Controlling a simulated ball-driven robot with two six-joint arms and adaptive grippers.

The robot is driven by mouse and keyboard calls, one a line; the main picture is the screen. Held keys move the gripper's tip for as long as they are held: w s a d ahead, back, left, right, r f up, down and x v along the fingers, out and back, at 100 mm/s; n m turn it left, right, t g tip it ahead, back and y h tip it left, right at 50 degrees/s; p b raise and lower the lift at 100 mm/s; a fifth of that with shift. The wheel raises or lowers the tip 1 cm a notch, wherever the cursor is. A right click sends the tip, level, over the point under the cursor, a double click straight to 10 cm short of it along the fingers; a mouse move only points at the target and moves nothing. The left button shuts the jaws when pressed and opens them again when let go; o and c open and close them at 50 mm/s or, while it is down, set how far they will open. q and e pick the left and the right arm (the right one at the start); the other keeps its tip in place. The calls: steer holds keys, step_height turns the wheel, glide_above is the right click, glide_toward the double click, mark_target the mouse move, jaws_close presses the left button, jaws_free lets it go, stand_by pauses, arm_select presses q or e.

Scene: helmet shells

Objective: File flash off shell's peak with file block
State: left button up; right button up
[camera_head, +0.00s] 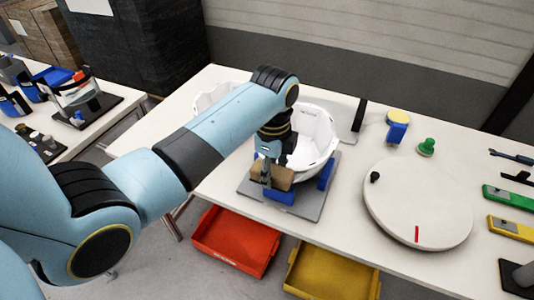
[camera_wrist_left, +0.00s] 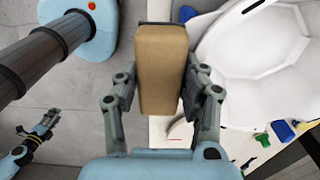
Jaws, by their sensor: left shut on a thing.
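My left gripper (camera_head: 266,162) is shut on the brown file block (camera_head: 279,178). In the left wrist view the block (camera_wrist_left: 160,70) stands between the two fingers (camera_wrist_left: 160,88). The white helmet shell (camera_head: 316,139) rests on blue supports (camera_head: 326,175) over a grey plate (camera_head: 312,205). The block is at the shell's near side; I cannot tell whether it touches the shell. My arm hides part of the shell, and its peak and flash are not clear to see. My right gripper (camera_wrist_left: 36,138) shows small in the left wrist view, its fingers apart.
A second white shell (camera_head: 213,96) stands behind my arm. A round white turntable (camera_head: 418,205) with a red mark is to the right. A green knob (camera_head: 427,147) and a blue-yellow tool (camera_head: 397,124) stand behind it. Red (camera_head: 236,242) and yellow (camera_head: 330,273) bins are below the table's front edge.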

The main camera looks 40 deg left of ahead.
arm_select(q)
steer(key=shift+d, duration=0.1)
steer(key=shift+r, duration=4)
steer(key=shift+f, duration=0.15)
steer(key=shift+w+d+f+b, duration=0.15)
steer(key=shift+f+b, duration=0.4)
steer(key=shift+f, duration=0.7)
steer(key=shift+w+a+f+b, duration=0.1)
steer(key=shift+w+f+b, duration=0.15)
steer(key=shift+f+b, duration=0.65)
steer(key=shift+d+f+p, duration=0.1)
steer(key=shift+f+p, duration=0.2)
steer(key=shift+f, duration=0.15)
steer(key=shift+f, duration=1.1)
